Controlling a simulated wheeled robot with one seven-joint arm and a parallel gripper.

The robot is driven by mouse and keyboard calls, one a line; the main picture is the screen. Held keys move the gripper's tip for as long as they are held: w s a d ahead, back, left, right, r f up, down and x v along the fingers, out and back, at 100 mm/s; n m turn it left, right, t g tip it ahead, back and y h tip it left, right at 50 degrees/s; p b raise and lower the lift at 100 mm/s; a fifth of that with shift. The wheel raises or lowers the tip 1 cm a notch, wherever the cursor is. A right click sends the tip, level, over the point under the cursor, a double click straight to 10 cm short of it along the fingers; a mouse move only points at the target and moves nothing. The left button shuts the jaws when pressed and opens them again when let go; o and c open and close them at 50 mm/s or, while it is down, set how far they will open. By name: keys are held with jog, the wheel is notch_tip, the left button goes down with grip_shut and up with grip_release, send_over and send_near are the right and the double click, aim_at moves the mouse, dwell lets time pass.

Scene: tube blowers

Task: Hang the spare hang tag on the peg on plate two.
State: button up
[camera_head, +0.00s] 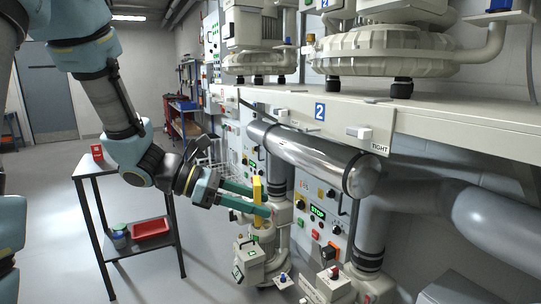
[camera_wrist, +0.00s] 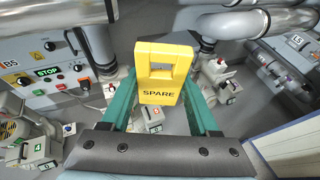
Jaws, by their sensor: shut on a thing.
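A yellow hang tag marked SPARE (camera_wrist: 163,92) is between the teal fingers of my gripper (camera_wrist: 155,78). It has a square window opening near its top edge. In the head view the tag (camera_head: 257,189) is upright and my gripper (camera_head: 262,201) is shut on it, held in the air below the shelf. A blue sign with a white 2 (camera_head: 320,111) is on a light plate (camera_head: 300,128) along the shelf front, above and right of the gripper. Small white blocks stick out of this plate, one (camera_head: 359,132) on its right part; I cannot tell which is a peg.
A shiny horizontal pipe (camera_head: 310,157) runs under the plate, close to my gripper. Control panels (camera_head: 318,213) with lit displays stand behind. A small dark table (camera_head: 95,167) with a red bin (camera_head: 151,229) is at the left. Open floor lies around it.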

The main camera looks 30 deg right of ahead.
jog(key=w+d+r+n+t, duration=0.2)
jog(key=d+r, duration=0.1)
jog(key=r, duration=0.2)
jog(key=w+d+r+n+t+h+b, duration=0.1)
jog(key=d+r+n+t, duration=0.1)
jog(key=r, duration=0.3)
jog(key=shift+w+d+r+n+t+b, duration=0.15)
jog(key=shift+w+d+n+t+b, duration=0.2)
jog(key=shift+d+t, duration=0.25)
jog(key=shift+a, duration=0.2)
jog(key=d+f+b, duration=0.1)
jog(key=d+b, duration=0.1)
jog(key=d, duration=0.8)
jog(key=shift+s+d, duration=0.3)
jog(key=shift+d, duration=0.1)
dwell(0.5)
